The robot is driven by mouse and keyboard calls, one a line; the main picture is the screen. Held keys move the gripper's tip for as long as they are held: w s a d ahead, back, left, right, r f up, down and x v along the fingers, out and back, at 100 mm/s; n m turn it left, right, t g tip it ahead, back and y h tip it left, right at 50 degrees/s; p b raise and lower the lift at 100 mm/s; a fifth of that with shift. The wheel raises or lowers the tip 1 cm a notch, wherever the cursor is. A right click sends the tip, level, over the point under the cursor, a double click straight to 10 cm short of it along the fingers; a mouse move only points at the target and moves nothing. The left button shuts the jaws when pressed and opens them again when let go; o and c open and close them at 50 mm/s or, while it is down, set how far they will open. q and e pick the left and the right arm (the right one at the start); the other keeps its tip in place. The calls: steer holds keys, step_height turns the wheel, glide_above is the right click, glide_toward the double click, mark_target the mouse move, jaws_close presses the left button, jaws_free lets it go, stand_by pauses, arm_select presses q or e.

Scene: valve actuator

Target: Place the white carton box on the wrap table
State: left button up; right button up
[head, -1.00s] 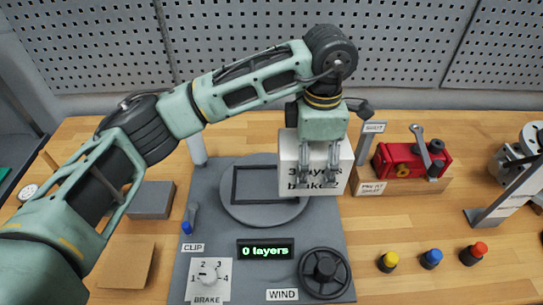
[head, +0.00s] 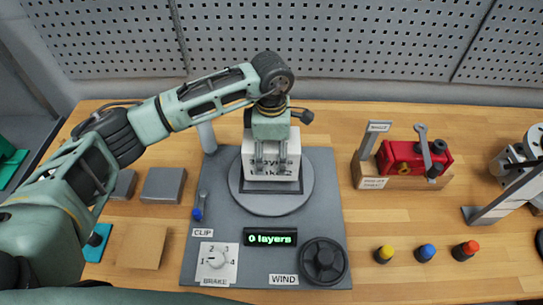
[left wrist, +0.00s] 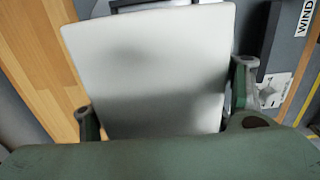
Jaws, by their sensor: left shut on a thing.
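The white carton box (head: 272,184) has black lettering on its front, partly covered by my fingers. My left gripper (head: 270,163) is shut on it from above. The box stands upright over the middle of the round grey turntable (head: 303,195) of the wrap table (head: 215,260). In the left wrist view the box's pale face (left wrist: 150,70) fills the space between the fingers of my left gripper (left wrist: 167,105). My right gripper is not in view.
The wrap table carries a "0 layers" display (head: 270,237), a brake dial (head: 216,260), a blue-tipped clip lever (head: 198,208) and a black wind wheel (head: 323,262). A red device (head: 405,160) stands to the right. Yellow, blue and red buttons (head: 427,253) are at the front right.

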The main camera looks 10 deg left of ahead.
arm_select(q)
step_height(320, 180, down, 3)
steer(key=shift+f+p, duration=0.1)
steer(key=shift+p, duration=0.75)
steer(key=shift+f, duration=0.15)
steer(key=shift+f, duration=0.1)
steer(key=shift+f+b, duration=0.1)
steer(key=shift+b, duration=0.2)
steer(key=o, duration=1.6)
